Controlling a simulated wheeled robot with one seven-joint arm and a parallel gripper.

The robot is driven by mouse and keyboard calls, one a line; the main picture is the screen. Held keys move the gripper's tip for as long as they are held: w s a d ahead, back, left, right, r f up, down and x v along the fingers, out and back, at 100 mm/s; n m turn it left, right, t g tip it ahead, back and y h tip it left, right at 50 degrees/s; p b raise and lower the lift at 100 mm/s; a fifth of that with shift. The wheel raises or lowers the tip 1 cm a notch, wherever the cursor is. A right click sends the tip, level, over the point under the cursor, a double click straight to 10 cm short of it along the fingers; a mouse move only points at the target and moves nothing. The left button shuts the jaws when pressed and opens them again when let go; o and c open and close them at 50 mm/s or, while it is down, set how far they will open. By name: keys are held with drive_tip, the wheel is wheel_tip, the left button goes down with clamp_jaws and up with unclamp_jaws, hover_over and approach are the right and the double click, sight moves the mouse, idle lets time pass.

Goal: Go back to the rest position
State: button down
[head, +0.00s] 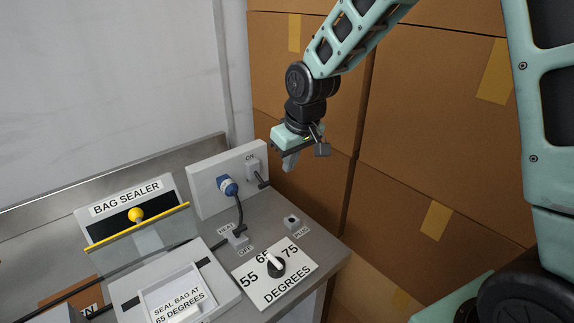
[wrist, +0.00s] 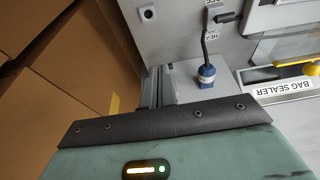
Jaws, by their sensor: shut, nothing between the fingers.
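My gripper (head: 291,161) hangs in the air in the head view, above and behind the right end of the grey worktop (head: 315,245). It is shut and holds nothing. It points down and is apart from the white panel (head: 205,192) on its left. The arm comes down to it from the upper right. In the wrist view the teal hand (wrist: 180,158) with its dark edge fills the bottom, and the fingertips cannot be made out there.
A bag sealer (head: 135,212) stands on the worktop. A blue plug (head: 227,186) sits in the panel beside an ON switch (head: 254,170). A degrees dial (head: 276,264) and a small plug socket (head: 291,222) are nearer. Stacked cardboard boxes (head: 430,110) stand close on the right.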

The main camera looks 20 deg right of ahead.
idle(0.4)
drive_tip(key=s+a+r+n+g, duration=0.1)
drive_tip(key=s+a, duration=0.2)
drive_tip(key=s, duration=0.7)
drive_tip(key=s+a+r+n+g, duration=0.1)
drive_tip(key=s+a, duration=0.1)
drive_tip(key=s, duration=0.7)
drive_tip(key=s+a+r+n+g, duration=0.1)
drive_tip(key=s+a+n, duration=0.1)
drive_tip(key=s, duration=0.8)
drive_tip(key=shift+s+a, duration=0.35)
drive_tip(key=shift+a, duration=0.45)
